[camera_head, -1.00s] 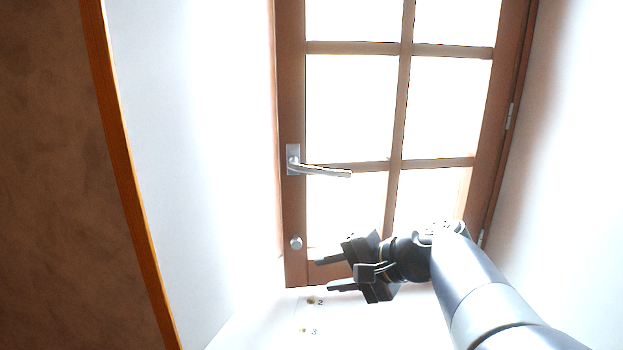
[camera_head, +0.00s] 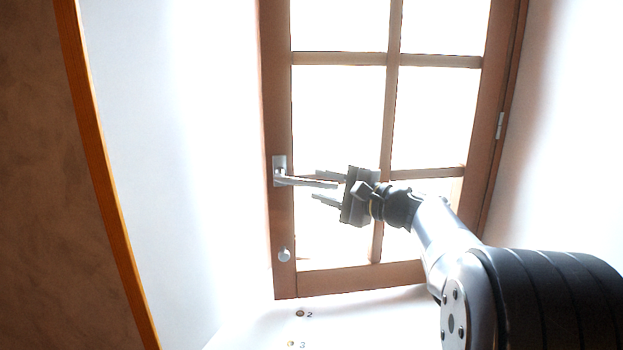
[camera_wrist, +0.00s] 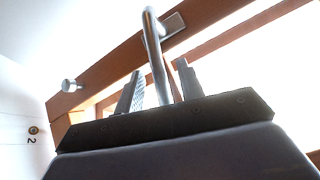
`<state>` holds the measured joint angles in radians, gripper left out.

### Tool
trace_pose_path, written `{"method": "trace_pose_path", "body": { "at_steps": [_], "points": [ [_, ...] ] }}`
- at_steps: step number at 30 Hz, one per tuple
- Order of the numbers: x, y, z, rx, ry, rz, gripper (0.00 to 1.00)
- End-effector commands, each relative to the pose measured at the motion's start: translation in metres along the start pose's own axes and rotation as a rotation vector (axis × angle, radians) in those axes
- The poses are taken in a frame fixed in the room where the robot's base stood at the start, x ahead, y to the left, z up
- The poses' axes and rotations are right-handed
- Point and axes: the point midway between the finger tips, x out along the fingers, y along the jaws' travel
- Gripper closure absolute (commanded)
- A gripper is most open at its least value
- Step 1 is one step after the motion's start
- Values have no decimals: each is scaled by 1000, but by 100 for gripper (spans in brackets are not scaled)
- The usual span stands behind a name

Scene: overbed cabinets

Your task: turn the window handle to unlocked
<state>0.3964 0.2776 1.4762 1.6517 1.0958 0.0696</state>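The silver lever handle (camera_head: 305,181) sits on the left stile of the wooden-framed window (camera_head: 283,225), its lever pointing right and nearly level. My gripper (camera_head: 322,185) is open at the lever's free end, with one finger above it and one below in the head view. In the wrist view the handle (camera_wrist: 154,50) runs down between the two spread fingers of my gripper (camera_wrist: 158,84). The gap around the lever shows on the left side; on the right the finger is close to it. I cannot tell if it touches.
A round silver knob (camera_head: 284,255) sits lower on the same stile; it also shows in the wrist view (camera_wrist: 69,85). Small numbered marks, 2 (camera_head: 300,313) and 3 (camera_head: 291,344), are on the white surface below. A brown panel with an orange edge (camera_head: 105,190) stands at left.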

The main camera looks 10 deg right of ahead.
Motion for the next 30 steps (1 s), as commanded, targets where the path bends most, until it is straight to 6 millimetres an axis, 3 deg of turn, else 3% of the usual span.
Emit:
{"method": "trace_pose_path", "body": {
  "at_steps": [7,18,30],
  "points": [
    [32,0,1,0,-1,2,64],
    [37,1,0,0,1,1,64],
    [36,1,0,-1,1,1,96]
  ]
}}
